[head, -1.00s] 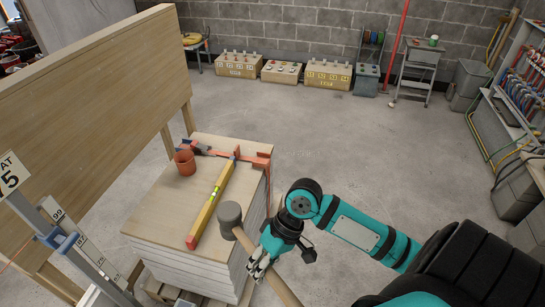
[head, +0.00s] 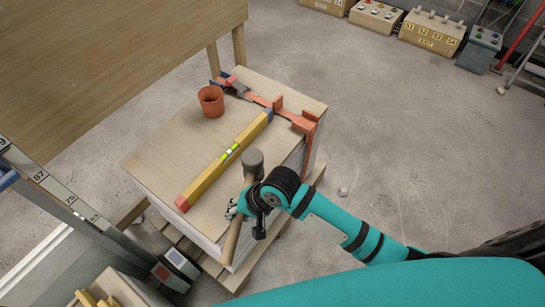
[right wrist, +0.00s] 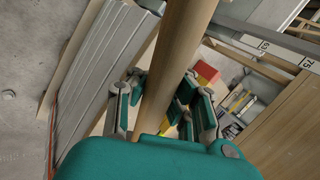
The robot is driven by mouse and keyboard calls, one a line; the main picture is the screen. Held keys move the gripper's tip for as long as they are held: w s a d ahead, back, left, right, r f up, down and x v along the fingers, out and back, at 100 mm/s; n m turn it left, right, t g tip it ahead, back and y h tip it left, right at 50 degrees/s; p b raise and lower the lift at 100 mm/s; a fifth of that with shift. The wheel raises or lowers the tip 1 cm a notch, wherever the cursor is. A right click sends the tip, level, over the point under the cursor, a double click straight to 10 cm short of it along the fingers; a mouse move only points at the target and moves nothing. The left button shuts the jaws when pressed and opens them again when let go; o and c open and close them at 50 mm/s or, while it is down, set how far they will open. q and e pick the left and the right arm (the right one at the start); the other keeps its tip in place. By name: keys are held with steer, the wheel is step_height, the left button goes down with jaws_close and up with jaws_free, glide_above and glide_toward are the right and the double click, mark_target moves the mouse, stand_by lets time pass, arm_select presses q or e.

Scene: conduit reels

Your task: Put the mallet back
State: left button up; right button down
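The mallet has a grey head (head: 253,160) and a pale wooden handle (head: 234,233). My right gripper (head: 238,208) is shut on the handle, and the mallet is tilted with its head up, at the right front of the board stack. In the right wrist view the handle (right wrist: 175,60) runs between the fingers of my right gripper (right wrist: 160,105). The mallet's head is out of that view. My left gripper is not in view.
The board stack (head: 170,150) on a pallet carries a yellow level (head: 205,177), an orange cup (head: 211,101) and an orange clamp (head: 282,112). A wooden panel (head: 90,60) stands behind left. A numbered rail (head: 55,188) is at left.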

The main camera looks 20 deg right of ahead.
steer(key=w+d, duration=0.3)
steer(key=w, duration=0.1)
steer(key=w+d+f, duration=0.1)
steer(key=w+d, duration=0.2)
steer(key=w, duration=0.1)
steer(key=w+d+f+b, duration=0.1)
steer(key=w+d, duration=0.1)
steer(key=w, duration=0.2)
steer(key=shift+w+d+f, duration=0.1)
steer(key=shift+w+d, duration=0.25)
steer(key=shift+d, duration=0.05)
steer(key=shift+f, duration=1.75)
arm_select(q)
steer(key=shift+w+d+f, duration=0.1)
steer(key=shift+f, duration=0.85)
arm_select(e)
steer(key=c, duration=2)
jaws_free()
steer(key=shift+s+f, duration=0.1)
steer(key=o, duration=0.6)
